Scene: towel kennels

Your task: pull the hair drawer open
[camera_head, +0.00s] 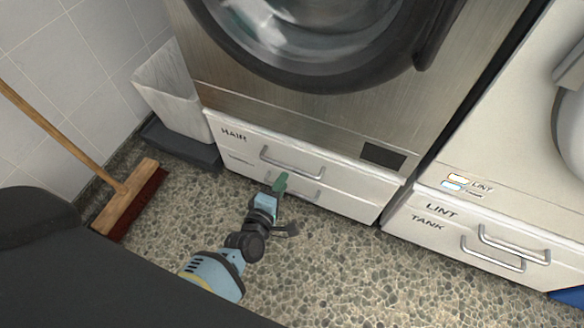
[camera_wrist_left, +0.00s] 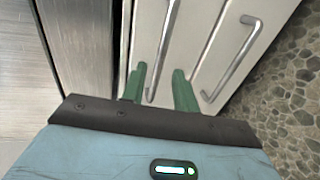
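The white drawer front marked HAIR (camera_head: 234,134) is under the steel washer and looks shut. Its upper bar handle (camera_head: 292,161) also shows in the left wrist view (camera_wrist_left: 166,45). A second bar handle (camera_head: 302,192) is below it and appears on the right in the left wrist view (camera_wrist_left: 232,62). My left gripper (camera_head: 280,183) is in front of these handles, its green fingers apart. In the left wrist view its fingertips (camera_wrist_left: 160,80) appear on either side of one end of the upper handle. Whether they touch it is unclear. My right gripper is in neither view.
A LINT TANK drawer (camera_head: 440,225) with handles is at the right, under a white machine. A broom (camera_head: 130,200) leans at the left, beside a pale bin (camera_head: 175,95) on a dark base. The pebbled floor (camera_head: 330,270) before the drawers is clear.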

